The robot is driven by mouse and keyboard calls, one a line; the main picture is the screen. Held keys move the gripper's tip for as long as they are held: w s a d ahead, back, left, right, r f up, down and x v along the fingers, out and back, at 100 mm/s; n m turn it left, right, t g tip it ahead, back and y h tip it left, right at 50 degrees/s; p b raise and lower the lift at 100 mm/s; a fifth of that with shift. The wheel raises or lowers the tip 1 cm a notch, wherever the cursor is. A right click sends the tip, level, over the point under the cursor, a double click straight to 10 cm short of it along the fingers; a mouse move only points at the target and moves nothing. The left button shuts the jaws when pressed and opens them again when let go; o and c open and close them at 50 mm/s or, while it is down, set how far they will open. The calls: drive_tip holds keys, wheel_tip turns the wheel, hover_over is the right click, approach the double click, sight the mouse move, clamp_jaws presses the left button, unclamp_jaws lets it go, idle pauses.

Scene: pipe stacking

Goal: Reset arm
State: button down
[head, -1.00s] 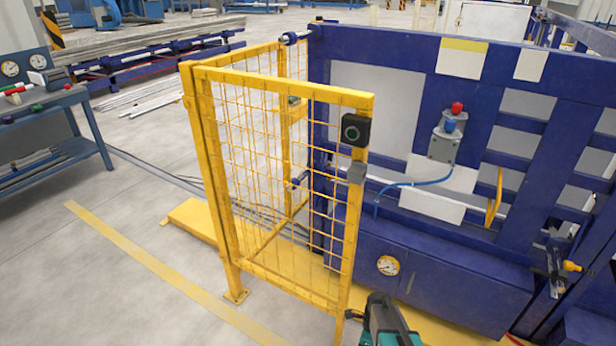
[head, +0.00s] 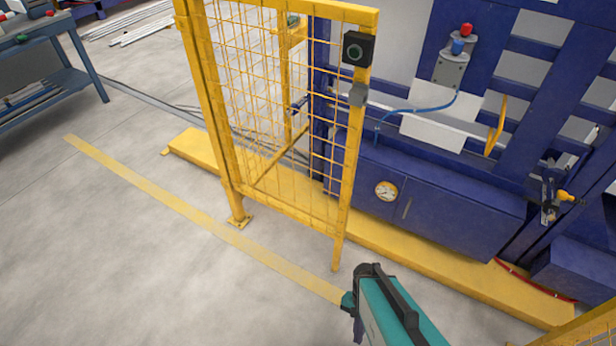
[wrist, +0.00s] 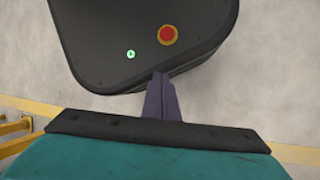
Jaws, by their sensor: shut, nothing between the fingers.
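My gripper (wrist: 160,80) shows in the wrist view as two dark fingers pressed together, shut and empty. They point over a dark rounded body with a red button and a small green light, which looks like my own base. In the head view, my teal and black arm stands at the bottom centre, over the grey floor. The fingertips cannot be made out there.
A yellow mesh gate (head: 275,120) with a black button box (head: 358,49) stands ahead. Behind it is a blue machine frame (head: 440,195) with a pressure gauge (head: 386,191). A blue workbench (head: 70,78) is at the left. The floor at lower left is clear.

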drive_tip(key=n, duration=0.4)
drive_tip(key=s+r+n, duration=0.1)
drive_tip(key=n, duration=0.2)
drive_tip(key=shift+d, duration=0.2)
drive_tip(key=shift+r, duration=0.1)
wheel_tip(320, 180, up, 16)
drive_tip(key=p, duration=1.6)
drive_tip(key=shift+s, duration=0.2)
